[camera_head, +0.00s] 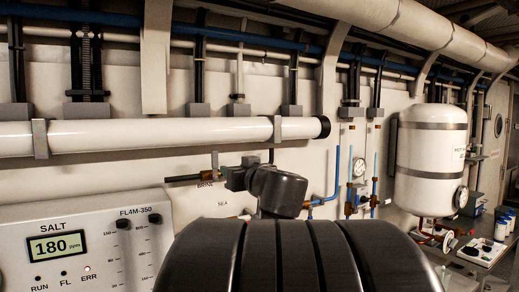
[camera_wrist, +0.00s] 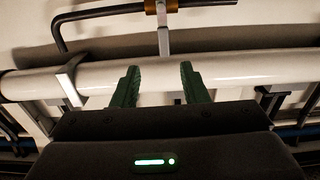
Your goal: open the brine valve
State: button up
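A label that seems to read "BRINE" (camera_head: 207,183) is on the wall in the head view, with part of its lettering covered. A short brown pipe (camera_head: 183,178) runs just above it. A "SEA" label (camera_head: 222,204) sits lower.
In the head view, a long white pipe (camera_head: 180,132) crosses above the labels. A salt panel (camera_head: 85,250) reading 180 ppm stands lower left. The wrist view shows a brass-coloured collar (camera_wrist: 163,13) on a dark pipe.

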aim_at(215, 161)
jog(key=x, duration=1.3)
jog(key=shift+w+a+r+b, duration=0.1)
jog(key=shift+a+r+b, duration=0.15)
jog(key=shift+a, duration=0.25)
grip_shut()
